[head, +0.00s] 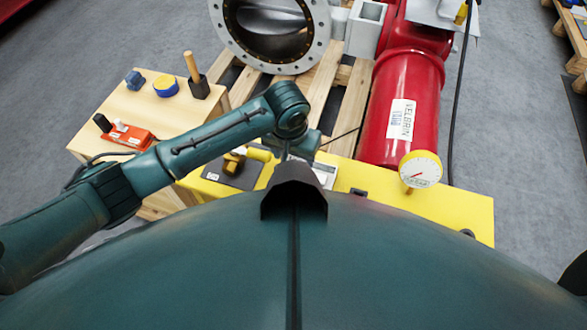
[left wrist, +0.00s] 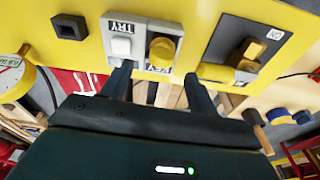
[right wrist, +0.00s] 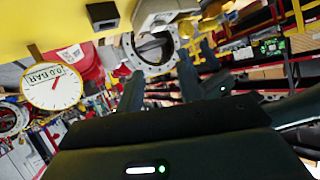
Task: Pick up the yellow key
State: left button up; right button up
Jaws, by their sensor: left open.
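In the left wrist view, a round yellow key-like knob (left wrist: 162,50) sits upright in a grey plate (left wrist: 143,40) beside a white switch marked TRY. A second yellow piece, a handle (left wrist: 243,62), sits on a black plate (left wrist: 225,42) to its right. My left gripper (left wrist: 158,80) is open and empty, its fingertips on either side of the round knob and seemingly short of it. In the head view the left wrist is over the yellow panel (head: 440,205), and its fingers are mostly hidden. My right gripper (right wrist: 160,75) is open and empty in the right wrist view.
A red cylinder (head: 408,100) with a gauge (head: 420,168) stands right of the left wrist. A flanged valve (head: 318,55) stands behind.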

pick_arm(q)
jog(key=f, duration=0.2)
jog(key=f+b, duration=0.1)
jog(key=f, duration=0.1)
jog(key=shift+w+f, duration=0.2)
jog(key=shift+f, duration=0.2)
jog(key=shift+c, duration=0.6)
jog(key=c, duration=1.1)
